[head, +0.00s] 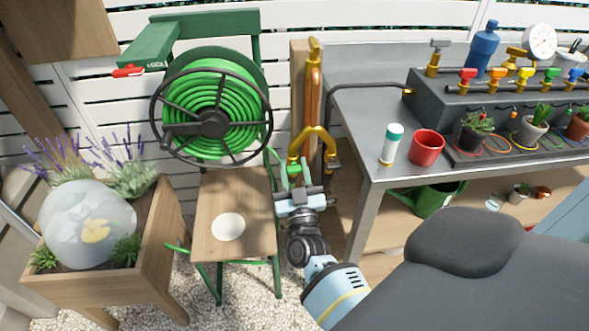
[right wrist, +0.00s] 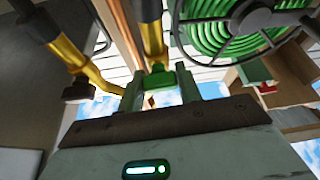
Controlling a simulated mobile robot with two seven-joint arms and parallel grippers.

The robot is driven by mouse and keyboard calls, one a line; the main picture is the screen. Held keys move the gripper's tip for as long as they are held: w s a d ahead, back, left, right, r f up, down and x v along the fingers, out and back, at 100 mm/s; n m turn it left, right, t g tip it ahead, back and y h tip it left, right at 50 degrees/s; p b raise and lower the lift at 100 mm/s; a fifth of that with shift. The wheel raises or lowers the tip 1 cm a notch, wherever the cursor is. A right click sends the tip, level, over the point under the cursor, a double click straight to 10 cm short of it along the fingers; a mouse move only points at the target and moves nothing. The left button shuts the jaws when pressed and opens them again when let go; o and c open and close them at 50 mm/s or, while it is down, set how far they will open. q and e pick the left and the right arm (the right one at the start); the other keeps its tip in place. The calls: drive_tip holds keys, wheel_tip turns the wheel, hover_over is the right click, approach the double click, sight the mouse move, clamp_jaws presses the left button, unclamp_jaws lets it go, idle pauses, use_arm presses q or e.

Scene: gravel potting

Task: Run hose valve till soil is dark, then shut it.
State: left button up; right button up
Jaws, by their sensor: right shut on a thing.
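A brass Y-shaped hose fitting (head: 314,140) hangs from a copper pipe (head: 313,85) on a wooden post. A green valve handle (head: 294,170) is on its left leg. My right gripper (head: 295,184) comes up from below and is shut on this green handle. In the right wrist view, the green handle (right wrist: 160,78) sits between the two fingers, below a brass leg (right wrist: 152,40). Soil shows in the wooden planter (head: 158,240) at left, partly hidden by plants and a glass globe. I cannot tell whether water runs. My left gripper is not in view.
A green hose reel (head: 211,110) stands behind a wooden chair (head: 205,200) with a white disc (head: 228,227) on its seat. The metal bench (head: 352,125) at right holds a red cup (head: 427,148), a white bottle (head: 391,143), potted plants and coloured valves.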

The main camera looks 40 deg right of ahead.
drive_tip(key=shift+m+h, duration=0.6)
drive_tip(key=shift+m, duration=0.4)
drive_tip(key=o, duration=1)
